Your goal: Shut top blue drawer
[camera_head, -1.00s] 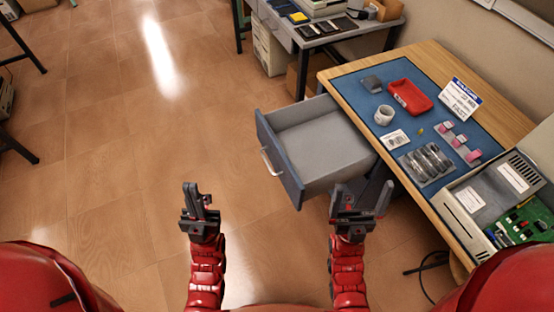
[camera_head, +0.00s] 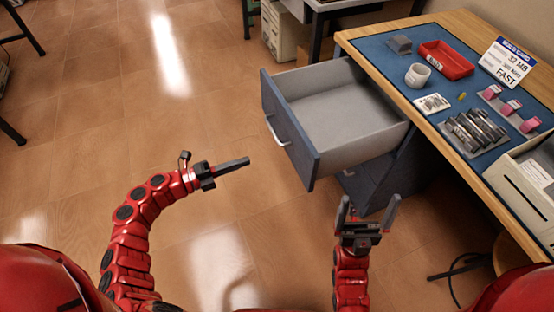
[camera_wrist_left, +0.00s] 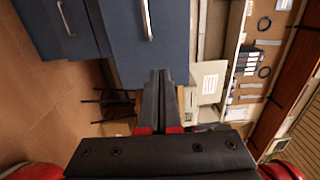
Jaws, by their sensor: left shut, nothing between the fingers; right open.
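The top blue drawer (camera_head: 308,148) is pulled out from under the wooden workbench in the head view. Its grey inside looks empty, and a silver handle (camera_head: 275,131) is on its front. My left gripper (camera_head: 235,165) is shut and empty, pointing right, left of the drawer front and apart from it. In the left wrist view, the closed fingers (camera_wrist_left: 160,90) point towards blue drawer fronts (camera_wrist_left: 160,50) with silver handles. My right gripper (camera_head: 367,215) is open and empty, below the drawer near the lower blue cabinet front (camera_head: 375,180).
The workbench (camera_head: 437,115) holds a blue mat with a red tray (camera_head: 446,60), a white cup (camera_head: 417,75), a grey pack of parts (camera_head: 473,130) and a sign card (camera_head: 507,62). A grey cabinet (camera_head: 285,35) stands behind. The floor left of the drawer is clear.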

